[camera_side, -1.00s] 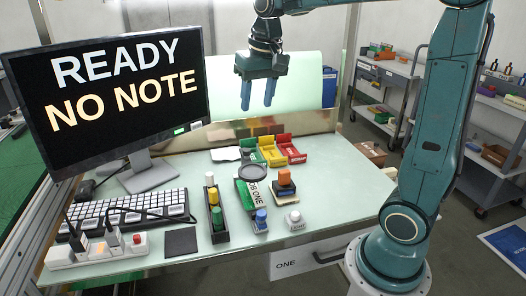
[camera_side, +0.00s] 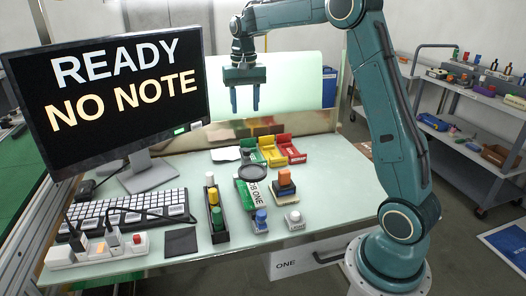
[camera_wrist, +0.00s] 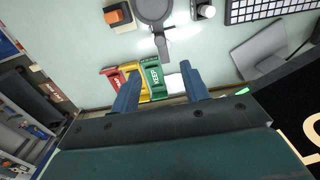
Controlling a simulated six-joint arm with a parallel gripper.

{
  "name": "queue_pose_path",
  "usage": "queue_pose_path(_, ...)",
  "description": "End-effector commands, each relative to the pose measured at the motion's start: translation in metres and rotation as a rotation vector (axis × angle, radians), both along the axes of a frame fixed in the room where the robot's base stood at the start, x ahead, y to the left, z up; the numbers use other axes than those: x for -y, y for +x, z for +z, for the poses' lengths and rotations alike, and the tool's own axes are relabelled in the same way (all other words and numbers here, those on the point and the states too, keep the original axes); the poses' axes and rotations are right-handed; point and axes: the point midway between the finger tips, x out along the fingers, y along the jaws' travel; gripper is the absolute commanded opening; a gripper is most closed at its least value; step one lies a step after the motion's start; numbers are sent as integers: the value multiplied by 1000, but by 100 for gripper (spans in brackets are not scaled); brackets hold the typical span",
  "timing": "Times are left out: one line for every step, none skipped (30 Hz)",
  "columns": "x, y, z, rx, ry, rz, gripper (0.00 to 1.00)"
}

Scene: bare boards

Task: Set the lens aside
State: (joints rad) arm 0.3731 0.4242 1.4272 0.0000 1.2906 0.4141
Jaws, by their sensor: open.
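The lens (camera_side: 254,172), a dark round magnifier with a short handle, lies over the far end of a green-and-white piece lettered ONE (camera_side: 253,193) on the pale worktop. In the wrist view the lens (camera_wrist: 152,10) is at the top edge, partly cut off, with its handle pointing down the picture. My gripper (camera_side: 245,111) is open and empty, high above the back of the table, behind and above the lens. In the wrist view its fingers (camera_wrist: 160,90) are spread apart, with the trays showing between and behind them.
Green, yellow and red trays (camera_side: 291,150) stand at the back. An orange-topped block (camera_side: 285,181), blue and grey stamps (camera_side: 294,220) and a black rack (camera_side: 218,232) stand close around the lens. A keyboard (camera_side: 128,212) and monitor (camera_side: 110,90) are left. The worktop's right side is clear.

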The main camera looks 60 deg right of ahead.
Motion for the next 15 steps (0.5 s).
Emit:
queue_pose_path(0, 0, -1, 0, 0, 1, 45)
queue_pose_path(0, 0, -2, 0, 0, 1, 45)
queue_pose_path(0, 0, -3, -1, 1, 1, 45)
queue_pose_path(0, 0, -5, -1, 1, 1, 45)
queue_pose_path(0, 0, -6, -1, 0, 1, 45)
queue_pose_path(0, 0, -9, -2, 1, 1, 45)
queue_pose_path(0, 0, -11, -2, 1, 1, 45)
queue_pose_path(0, 0, -14, -2, 1, 1, 45)
queue_pose_path(0, 0, -18, -2, 1, 2, 45)
queue_pose_path(-1, -1, -21, -4, 1, 2, 45)
queue_pose_path(0, -1, -25, -3, 1, 2, 45)
queue_pose_path(-1, -1, -30, -3, 1, 2, 45)
queue_pose_path(-1, -1, -34, -4, 1, 2, 45)
queue_pose_path(-1, -1, -38, -3, 1, 2, 45)
queue_pose_path(-1, -1, -43, -3, 1, 2, 45)
